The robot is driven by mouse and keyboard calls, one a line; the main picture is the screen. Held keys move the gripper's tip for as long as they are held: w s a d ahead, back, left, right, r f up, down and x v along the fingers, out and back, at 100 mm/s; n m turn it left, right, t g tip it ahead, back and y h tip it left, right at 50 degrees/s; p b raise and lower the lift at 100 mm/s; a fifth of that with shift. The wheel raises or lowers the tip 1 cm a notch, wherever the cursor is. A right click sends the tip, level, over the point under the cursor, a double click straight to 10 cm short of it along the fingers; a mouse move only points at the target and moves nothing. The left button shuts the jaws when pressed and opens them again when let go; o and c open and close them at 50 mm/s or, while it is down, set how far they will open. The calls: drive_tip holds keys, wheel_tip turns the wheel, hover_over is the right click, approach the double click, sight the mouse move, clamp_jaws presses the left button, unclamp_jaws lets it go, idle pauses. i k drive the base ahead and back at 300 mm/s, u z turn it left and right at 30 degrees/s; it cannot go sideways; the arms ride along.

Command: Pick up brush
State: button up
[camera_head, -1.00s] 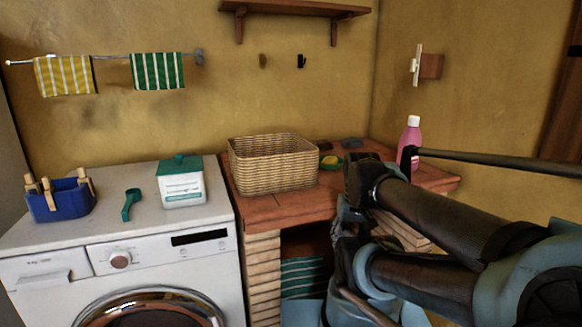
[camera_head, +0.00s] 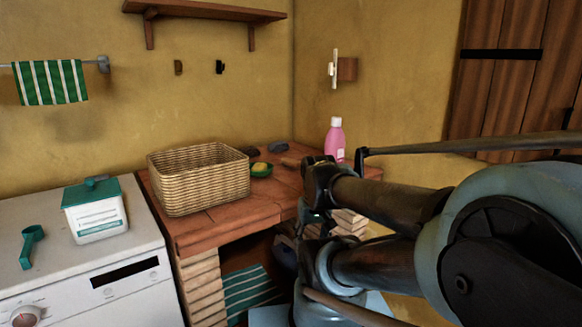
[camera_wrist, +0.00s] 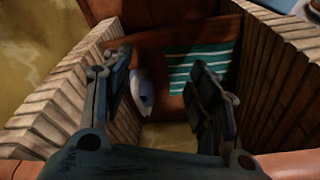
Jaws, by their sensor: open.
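I cannot clearly make out the brush. A small brown item (camera_head: 291,162) lies on the brick counter (camera_head: 225,222), partly behind my arm; it may be the brush, but its shape is unclear. Two small dark items, one of them greyish (camera_head: 278,147), lie near the back wall. My gripper (camera_wrist: 163,85) is open and empty in the wrist view. Its fingers are apart, pointing toward the space between the counter's brick supports. In the head view my arm's end is at the counter's right front and hides part of the top.
A wicker basket (camera_head: 198,180) and a green bowl (camera_head: 261,170) with a yellow item stand on the counter. A pink bottle (camera_head: 335,140) stands at the back right. A striped cloth (camera_wrist: 200,70) and a pale bottle-like thing (camera_wrist: 143,90) are below. A washing machine (camera_head: 130,262) adjoins.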

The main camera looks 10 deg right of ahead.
sight(289, 162)
drive_tip(key=u, duration=0.3)
drive_tip(key=k, duration=1.85)
drive_tip(key=z, duration=0.5)
drive_tip(key=i, duration=1.65)
